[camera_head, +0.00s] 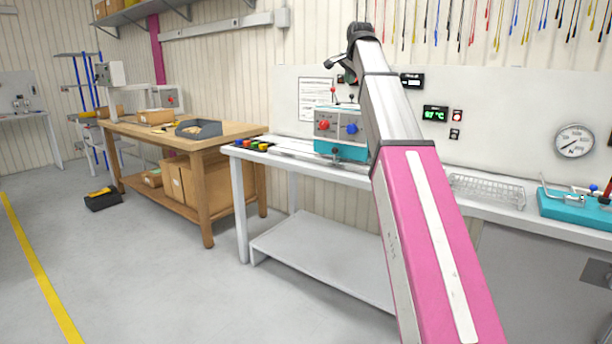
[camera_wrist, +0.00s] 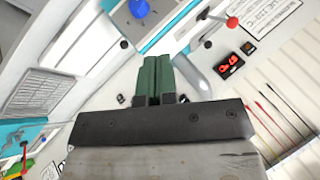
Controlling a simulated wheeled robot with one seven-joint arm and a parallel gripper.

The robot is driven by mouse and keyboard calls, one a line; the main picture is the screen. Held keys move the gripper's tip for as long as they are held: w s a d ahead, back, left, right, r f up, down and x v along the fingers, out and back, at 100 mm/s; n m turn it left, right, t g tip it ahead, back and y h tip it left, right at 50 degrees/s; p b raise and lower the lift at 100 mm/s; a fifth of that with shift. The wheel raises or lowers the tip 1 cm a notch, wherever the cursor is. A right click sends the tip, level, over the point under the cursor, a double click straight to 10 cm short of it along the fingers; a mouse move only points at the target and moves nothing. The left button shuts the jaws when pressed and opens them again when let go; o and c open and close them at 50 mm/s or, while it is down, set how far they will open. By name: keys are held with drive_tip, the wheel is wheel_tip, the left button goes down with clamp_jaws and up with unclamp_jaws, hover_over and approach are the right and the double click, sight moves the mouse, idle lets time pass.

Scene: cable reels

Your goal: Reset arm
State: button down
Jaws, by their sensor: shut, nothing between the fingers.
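My arm (camera_head: 425,220), pink and grey, reaches up and forward over the white bench in the head view. My gripper (camera_head: 347,70) is at its far end, above the teal control box and in front of the wall. In the wrist view, the green fingers of my gripper (camera_wrist: 157,62) are together with nothing between them. The teal control box (camera_head: 340,150) has a red and a blue knob and stands at the back of the bench. The blue knob (camera_wrist: 139,8) also shows at the top of the wrist view, near the fingertips but apart from them.
The white bench (camera_head: 300,152) holds a wire basket (camera_head: 488,190) and a teal fixture (camera_head: 575,207) at right. Colored cables (camera_head: 480,20) hang on the wall. The grey floor (camera_head: 150,260) in front is clear.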

drive_tip(key=s+d+f+n+g, duration=0.1)
drive_tip(key=s+f+n, duration=0.15)
drive_tip(key=f, duration=1.15)
drive_tip(key=s+f+n+g, duration=0.1)
drive_tip(key=s+f+g, duration=0.15)
drive_tip(key=f, duration=1.15)
drive_tip(key=s+d+f+n, duration=0.15)
drive_tip(key=s+f, duration=0.25)
drive_tip(key=f, duration=0.9)
drive_tip(key=s+f+n+g, duration=0.4)
drive_tip(key=s+f+n, duration=0.1)
drive_tip(key=s+f, duration=1.9)
wheel_tip(320, 180, down, 5)
drive_tip(key=shift+s+d+r+n+h, duration=0.1)
drive_tip(key=shift+s+d+n+h, duration=0.2)
drive_tip(key=shift+n, duration=0.1)
